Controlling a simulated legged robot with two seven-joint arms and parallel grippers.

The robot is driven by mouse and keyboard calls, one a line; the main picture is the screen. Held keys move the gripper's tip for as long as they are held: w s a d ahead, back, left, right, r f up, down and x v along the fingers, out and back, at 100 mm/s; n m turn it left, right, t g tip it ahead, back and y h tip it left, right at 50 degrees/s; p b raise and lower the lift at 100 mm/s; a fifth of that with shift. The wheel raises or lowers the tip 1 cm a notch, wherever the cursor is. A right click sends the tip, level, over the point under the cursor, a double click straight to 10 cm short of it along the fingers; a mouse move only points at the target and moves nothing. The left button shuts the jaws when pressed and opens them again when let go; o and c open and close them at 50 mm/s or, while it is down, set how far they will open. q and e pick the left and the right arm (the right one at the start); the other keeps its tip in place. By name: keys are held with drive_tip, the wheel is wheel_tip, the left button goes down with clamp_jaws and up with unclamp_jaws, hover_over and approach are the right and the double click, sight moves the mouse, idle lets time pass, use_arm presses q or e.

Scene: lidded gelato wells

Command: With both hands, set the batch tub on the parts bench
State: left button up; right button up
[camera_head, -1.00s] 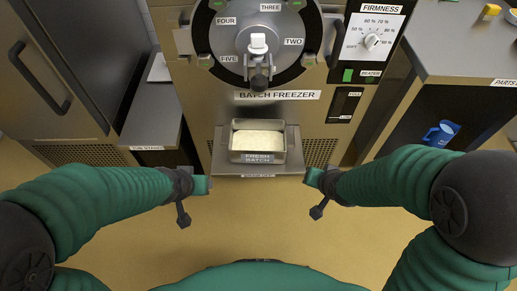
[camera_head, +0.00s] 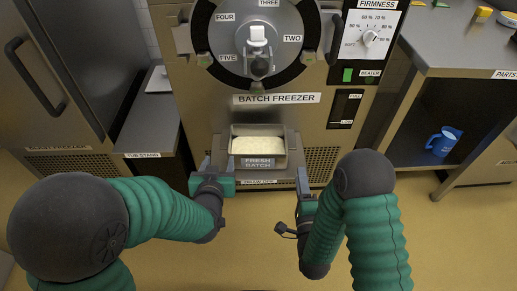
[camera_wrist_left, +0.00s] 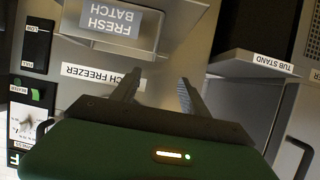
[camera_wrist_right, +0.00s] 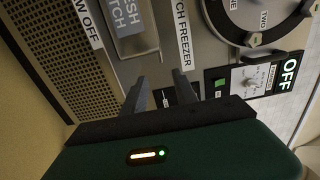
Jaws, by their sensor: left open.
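The batch tub (camera_head: 283,159) is a metal rectangular pan of pale gelato with a FRESH BATCH label. It sits on the draw-off shelf below the batch freezer's door. My left gripper (camera_head: 208,170) is at the left front of the tub, apart from it; its wrist view shows spread, empty fingers (camera_wrist_left: 158,88) and the tub (camera_wrist_left: 155,42) upside down. My right gripper (camera_head: 301,180) is at the right front, also apart; its wrist view shows parted, empty fingers (camera_wrist_right: 158,88) and the tub (camera_wrist_right: 145,30). The parts bench (camera_head: 455,55) is at the right.
The batch freezer (camera_head: 190,98) stands behind the tub. The tub stand (camera_head: 152,128) is at the left. A blue jug (camera_head: 442,141) stands on the bench's lower shelf. Yellow items (camera_head: 482,14) lie on the bench top, whose visible front part is clear.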

sight(225, 141)
use_arm(q)
drive_tip(key=x, duration=1.6)
drive_tip(key=shift+w+a+f, duration=0.1)
drive_tip(key=shift+a+f, duration=0.05)
use_arm(e)
drive_tip(key=w, duration=1)
drive_tip(key=w+a, duration=0.1)
drive_tip(key=w, duration=0.5)
drive_tip(key=shift+w, duration=0.1)
use_arm(q)
drive_tip(key=shift+c, duration=0.4)
use_arm(e)
drive_tip(key=shift+c, duration=0.4)
use_arm(q)
drive_tip(key=c, duration=0.7)
use_arm(e)
clamp_jaws()
use_arm(q)
clamp_jaws()
use_arm(e)
drive_tip(key=shift+f, duration=0.1)
